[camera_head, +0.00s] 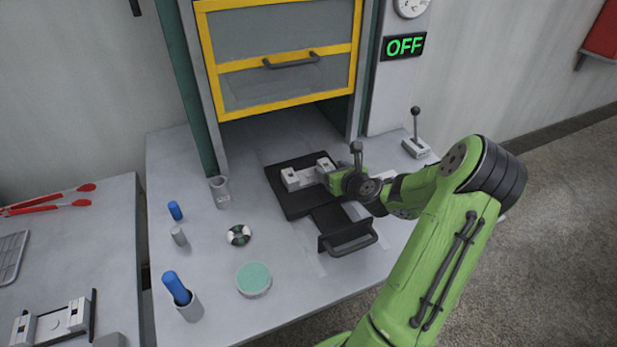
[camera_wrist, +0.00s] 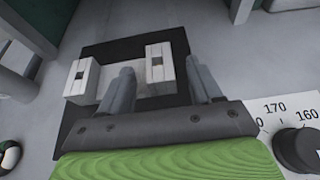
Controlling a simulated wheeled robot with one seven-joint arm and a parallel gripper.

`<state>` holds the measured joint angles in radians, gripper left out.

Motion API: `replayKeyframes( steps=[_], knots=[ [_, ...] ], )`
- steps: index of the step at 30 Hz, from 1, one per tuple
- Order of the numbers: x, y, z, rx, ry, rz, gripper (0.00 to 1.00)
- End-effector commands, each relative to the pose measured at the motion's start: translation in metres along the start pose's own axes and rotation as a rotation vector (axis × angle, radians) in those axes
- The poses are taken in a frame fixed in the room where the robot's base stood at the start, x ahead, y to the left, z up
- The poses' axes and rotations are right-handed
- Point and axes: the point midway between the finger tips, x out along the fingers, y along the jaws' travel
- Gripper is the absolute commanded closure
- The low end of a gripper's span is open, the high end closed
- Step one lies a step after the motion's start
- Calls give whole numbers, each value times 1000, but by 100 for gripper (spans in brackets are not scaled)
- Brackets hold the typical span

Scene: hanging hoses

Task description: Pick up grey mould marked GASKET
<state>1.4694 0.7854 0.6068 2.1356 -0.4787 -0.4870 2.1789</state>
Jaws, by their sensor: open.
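A light grey mould with two raised end blocks (camera_head: 295,179) lies on a black plate under the yellow-framed press door. No GASKET lettering can be read on it. In the wrist view its left block (camera_wrist: 81,80) and right block (camera_wrist: 160,66) show on the black plate (camera_wrist: 118,48). My gripper (camera_wrist: 161,78) is open, and its two fingers appear on either side of the right block in that view. I cannot tell whether they touch it. In the head view my gripper (camera_head: 334,179) is at the mould's right end, its fingertips partly hidden.
A black handled piece (camera_head: 347,240) lies in front of the plate. The raised yellow-framed door (camera_head: 285,95) hangs behind. A lever (camera_head: 416,140) stands at right. Blue and grey cylinders, a beaker (camera_head: 220,192) and a green-topped disc (camera_head: 253,278) stand left. Another block-ended mould (camera_head: 50,322) lies lower left.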

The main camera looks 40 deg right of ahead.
Motion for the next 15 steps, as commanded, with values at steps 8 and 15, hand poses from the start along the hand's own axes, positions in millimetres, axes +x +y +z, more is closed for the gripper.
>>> replayKeyframes(
  steps=[8, 15],
  knots=[
    [2, 0, 1, 0, 0, 0, 44],
    [2, 0, 1, -1, 0, 0, 81]
  ],
)
